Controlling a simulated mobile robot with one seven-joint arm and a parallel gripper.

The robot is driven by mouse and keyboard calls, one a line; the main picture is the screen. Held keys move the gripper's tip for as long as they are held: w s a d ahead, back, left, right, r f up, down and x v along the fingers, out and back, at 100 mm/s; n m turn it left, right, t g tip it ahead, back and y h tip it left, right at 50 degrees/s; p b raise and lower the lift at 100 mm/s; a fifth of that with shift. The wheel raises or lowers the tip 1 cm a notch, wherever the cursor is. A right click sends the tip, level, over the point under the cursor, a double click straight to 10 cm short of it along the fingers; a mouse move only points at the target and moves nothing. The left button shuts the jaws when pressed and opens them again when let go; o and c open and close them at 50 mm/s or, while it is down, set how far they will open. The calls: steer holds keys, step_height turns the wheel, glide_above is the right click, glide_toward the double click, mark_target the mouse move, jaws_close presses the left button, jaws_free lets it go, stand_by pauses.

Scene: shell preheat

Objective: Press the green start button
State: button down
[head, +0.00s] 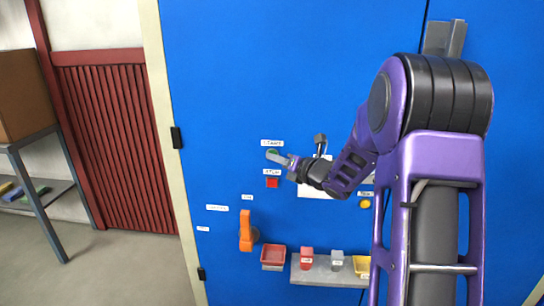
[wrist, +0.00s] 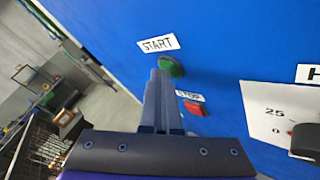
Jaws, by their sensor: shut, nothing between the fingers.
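The green start button (wrist: 172,66) is on the blue panel under a white START label (wrist: 158,44) in the wrist view. In the head view the green button (head: 272,152) is partly covered by my gripper. My gripper (head: 272,156) is shut and empty, with its fingertips at the button's lower edge in the picture. In the wrist view the fingertips (wrist: 158,72) lie just left of the button and overlap its edge. I cannot tell whether they touch it.
A red stop button (wrist: 195,107) sits just below the green one. A dial with a dark knob (wrist: 306,140) is to the right. An orange handle (head: 245,230), a red bin (head: 272,256) and a grey shelf (head: 325,274) with small containers are lower on the panel.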

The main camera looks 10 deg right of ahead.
steer(key=shift+s, duration=0.1)
steer(key=shift+s+a, duration=0.25)
steer(key=shift+s, duration=0.45)
steer(key=shift+s, duration=0.1)
steer(key=s, duration=0.1)
steer(key=s+a, duration=0.1)
steer(key=s, duration=0.2)
steer(key=shift+s+a, duration=0.25)
steer(key=shift+a, duration=0.05)
stand_by(0.5)
